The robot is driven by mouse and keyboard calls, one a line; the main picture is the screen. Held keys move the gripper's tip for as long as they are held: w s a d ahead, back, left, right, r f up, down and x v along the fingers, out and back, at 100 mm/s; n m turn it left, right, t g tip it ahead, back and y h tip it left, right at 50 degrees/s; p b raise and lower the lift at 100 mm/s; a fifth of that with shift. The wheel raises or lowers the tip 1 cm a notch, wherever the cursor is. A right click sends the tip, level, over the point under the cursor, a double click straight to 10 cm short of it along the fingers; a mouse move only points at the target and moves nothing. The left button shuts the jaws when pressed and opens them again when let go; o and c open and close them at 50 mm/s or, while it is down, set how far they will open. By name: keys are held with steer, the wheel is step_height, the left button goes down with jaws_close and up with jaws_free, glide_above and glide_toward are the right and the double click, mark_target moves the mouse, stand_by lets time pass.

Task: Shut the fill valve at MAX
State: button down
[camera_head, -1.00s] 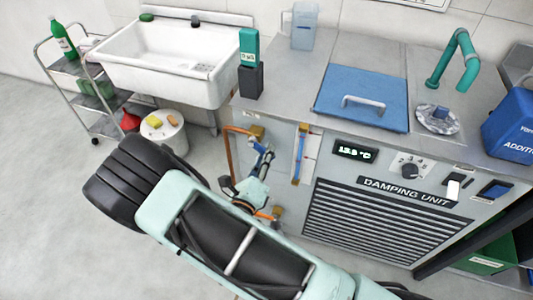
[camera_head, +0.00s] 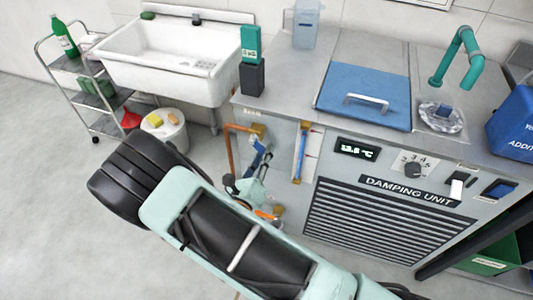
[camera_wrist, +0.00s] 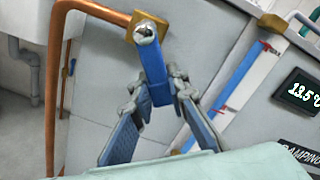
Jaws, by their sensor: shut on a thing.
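The fill valve's blue lever (camera_wrist: 154,72) hangs down, slightly tilted, from a brass fitting (camera_wrist: 148,27) on a copper pipe. My gripper (camera_wrist: 156,92) has its two fingers on either side of the lever's lower part and is shut on it. In the head view my gripper (camera_head: 252,186) is small and partly hidden by my arm, below the brass fitting (camera_head: 259,131). The sight gauge (camera_head: 300,155) stands just right of the valve. In the wrist view its blue column (camera_wrist: 239,76) reaches close to the upper red mark. The mark lettering is too small to read.
The damping unit (camera_head: 375,225) has a display (camera_head: 356,149) reading about 13.5 °C and a knob (camera_head: 412,170). A copper pipe (camera_wrist: 58,90) runs left of the lever. A sink (camera_head: 175,60), bucket (camera_head: 165,130) and trolley (camera_head: 85,85) stand left. Floor at left is clear.

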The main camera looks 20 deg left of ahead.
steer(key=a+m, duration=0.1)
steer(key=m, duration=0.1)
steer(key=a+f+m+b, duration=0.1)
steer(key=m, duration=0.1)
steer(key=shift+w+f+m+b, duration=0.1)
steer(key=shift+f+m+b, duration=0.05)
steer(key=shift+m+b, duration=0.15)
steer(key=shift+a+m+b, duration=0.3)
steer(key=shift+a+m, duration=0.05)
steer(key=shift+m, duration=0.45)
steer(key=shift+a+m+b, duration=0.3)
steer(key=shift+a+m, duration=0.05)
steer(key=shift+m, duration=0.45)
steer(key=c, duration=1.8)
jaws_free()
steer(key=shift+c, duration=0.2)
steer(key=s+a, duration=0.1)
steer(key=s, duration=1.1)
steer(key=shift+w, duration=0.1)
